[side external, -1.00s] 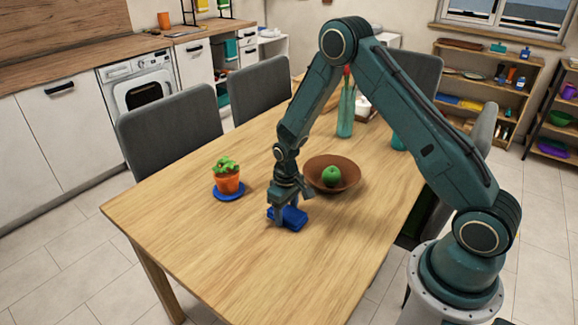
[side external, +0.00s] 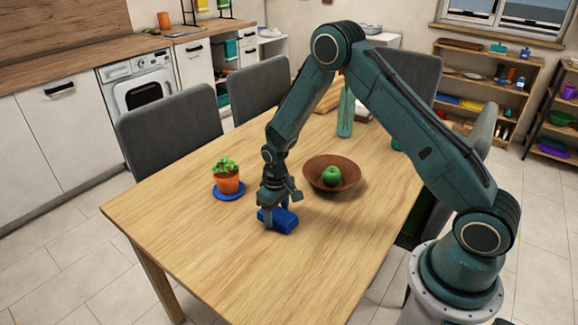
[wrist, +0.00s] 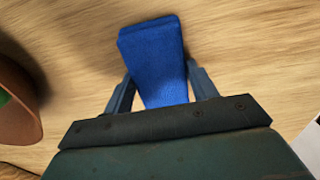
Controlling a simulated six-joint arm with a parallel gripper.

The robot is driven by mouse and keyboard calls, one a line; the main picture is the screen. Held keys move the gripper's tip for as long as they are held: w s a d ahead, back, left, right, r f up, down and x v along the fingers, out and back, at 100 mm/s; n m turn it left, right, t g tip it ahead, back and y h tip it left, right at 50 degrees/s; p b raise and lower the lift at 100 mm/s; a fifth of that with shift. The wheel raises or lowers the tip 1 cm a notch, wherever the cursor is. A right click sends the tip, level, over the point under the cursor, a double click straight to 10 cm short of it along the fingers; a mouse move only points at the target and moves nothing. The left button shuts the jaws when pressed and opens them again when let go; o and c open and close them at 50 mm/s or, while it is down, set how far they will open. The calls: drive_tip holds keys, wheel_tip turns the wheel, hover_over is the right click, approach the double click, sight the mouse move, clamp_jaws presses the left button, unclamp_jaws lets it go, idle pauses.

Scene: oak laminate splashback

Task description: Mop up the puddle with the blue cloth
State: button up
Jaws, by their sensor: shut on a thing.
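The blue cloth (side external: 284,221) is a folded block on the wooden table, left of and in front of the brown bowl. My gripper (side external: 270,217) is shut on it from above, at or very near the table top. In the wrist view the blue cloth (wrist: 158,62) sits between the two fingers of my gripper (wrist: 160,90), and its far end reaches past the fingertips. I cannot make out a puddle on the table in either view; it may be hidden under the cloth or my arm.
A potted plant (side external: 228,180) on a blue saucer (side external: 229,196) stands to the left. A teal bottle (side external: 345,112) stands farther back. The table's front (side external: 245,270) is clear.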

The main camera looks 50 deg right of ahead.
drive_tip(key=shift+w+a, duration=0.15)
drive_tip(key=shift+a, duration=0.8)
drive_tip(key=shift+r, duration=4.1)
